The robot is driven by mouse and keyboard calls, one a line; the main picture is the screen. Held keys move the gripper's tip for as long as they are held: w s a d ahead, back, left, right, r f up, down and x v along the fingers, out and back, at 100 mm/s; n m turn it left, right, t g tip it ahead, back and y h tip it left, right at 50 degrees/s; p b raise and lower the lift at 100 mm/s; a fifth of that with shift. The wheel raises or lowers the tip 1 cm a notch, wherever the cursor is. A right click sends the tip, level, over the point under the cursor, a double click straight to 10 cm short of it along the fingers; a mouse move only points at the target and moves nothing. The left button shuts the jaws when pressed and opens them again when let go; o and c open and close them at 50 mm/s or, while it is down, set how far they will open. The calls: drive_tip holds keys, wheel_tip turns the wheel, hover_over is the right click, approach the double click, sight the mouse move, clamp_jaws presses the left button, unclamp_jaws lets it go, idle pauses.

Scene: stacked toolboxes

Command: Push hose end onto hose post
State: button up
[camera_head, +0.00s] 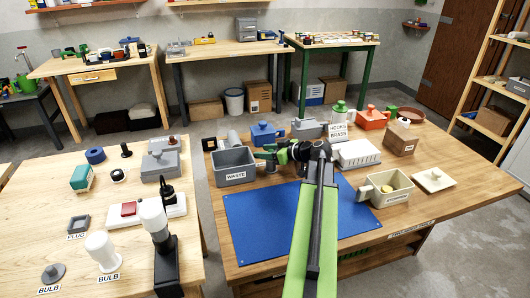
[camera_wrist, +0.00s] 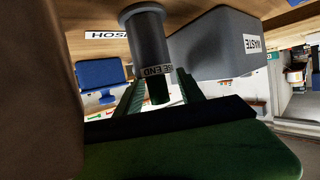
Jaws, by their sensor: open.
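My gripper (camera_head: 266,153) reaches left just past the grey WASTE bin's right side in the head view. In the wrist view my open gripper (camera_wrist: 160,88) has one dark finger on each side of a small dark green piece (camera_wrist: 159,92). A label ending in "SE END" (camera_wrist: 155,71) sits across the bottom of a grey flanged cylinder (camera_wrist: 150,38), right at the green piece. I cannot tell whether the fingers touch it, or whether the cylinder is the hose end or the post. A white label starting "HOS" (camera_wrist: 108,35) lies beside the flange.
The WASTE bin (camera_head: 234,168) stands close to my gripper, also in the wrist view (camera_wrist: 215,45). A blue toolbox (camera_head: 264,134) is behind it. A white ribbed rack (camera_head: 357,153) and a cream bin (camera_head: 386,188) stand right. The blue mat (camera_head: 252,222) is clear beside my arm.

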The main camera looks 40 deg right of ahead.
drive_tip(key=shift+s, duration=0.1)
drive_tip(key=p+v, duration=0.6)
drive_tip(key=v, duration=1.1)
drive_tip(key=shift+s+p, duration=0.1)
drive_tip(key=shift+p, duration=0.2)
